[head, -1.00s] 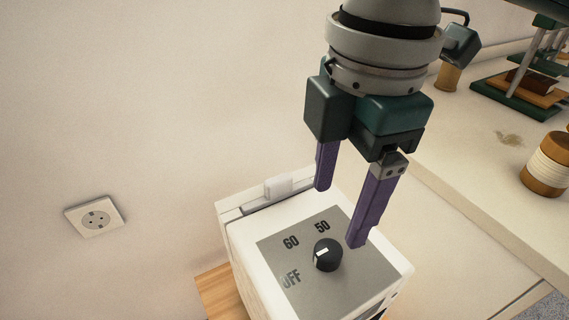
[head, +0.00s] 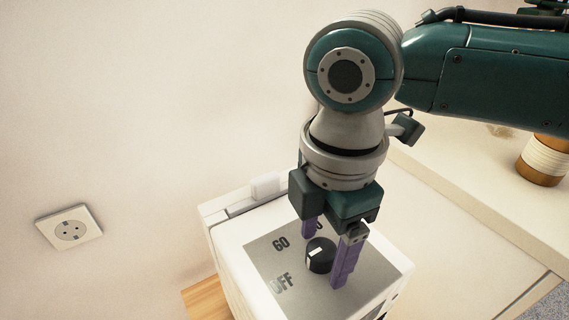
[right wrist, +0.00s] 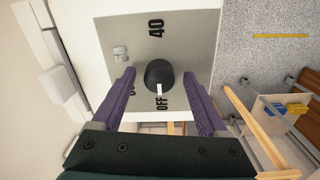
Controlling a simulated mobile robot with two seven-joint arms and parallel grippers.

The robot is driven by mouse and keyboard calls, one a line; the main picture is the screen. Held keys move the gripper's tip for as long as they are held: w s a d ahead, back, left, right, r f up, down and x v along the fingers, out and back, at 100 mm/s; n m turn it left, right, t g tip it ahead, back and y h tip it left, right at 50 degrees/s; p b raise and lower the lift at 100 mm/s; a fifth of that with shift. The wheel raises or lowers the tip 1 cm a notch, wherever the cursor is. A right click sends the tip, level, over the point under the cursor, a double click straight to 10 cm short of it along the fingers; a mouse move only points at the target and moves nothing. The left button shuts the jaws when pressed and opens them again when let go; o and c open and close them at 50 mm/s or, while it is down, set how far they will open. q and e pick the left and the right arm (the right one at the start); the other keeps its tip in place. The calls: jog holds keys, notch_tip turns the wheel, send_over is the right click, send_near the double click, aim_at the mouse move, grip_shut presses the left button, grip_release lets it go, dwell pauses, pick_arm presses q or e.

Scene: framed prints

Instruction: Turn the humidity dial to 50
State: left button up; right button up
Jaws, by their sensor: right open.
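The humidity dial (head: 319,257) is a black round knob with a white pointer mark, on a grey panel (head: 272,262) atop a white box-shaped device (head: 226,252). Its white mark faces the OFF label in the right wrist view, where the knob (right wrist: 159,75) also shows. The labels 60 and OFF are readable in the head view; 50 is mostly hidden behind my gripper. My left gripper is not in view.
A wall socket (head: 69,228) is on the wall at left. A pale counter (head: 470,175) stands at right, with a brown and white jar (head: 545,160) on it. A small white raised part (head: 268,185) sits at the device's back edge.

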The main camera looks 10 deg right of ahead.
grip_shut()
dwell(0.5)
jog(key=shift+r, duration=0.1)
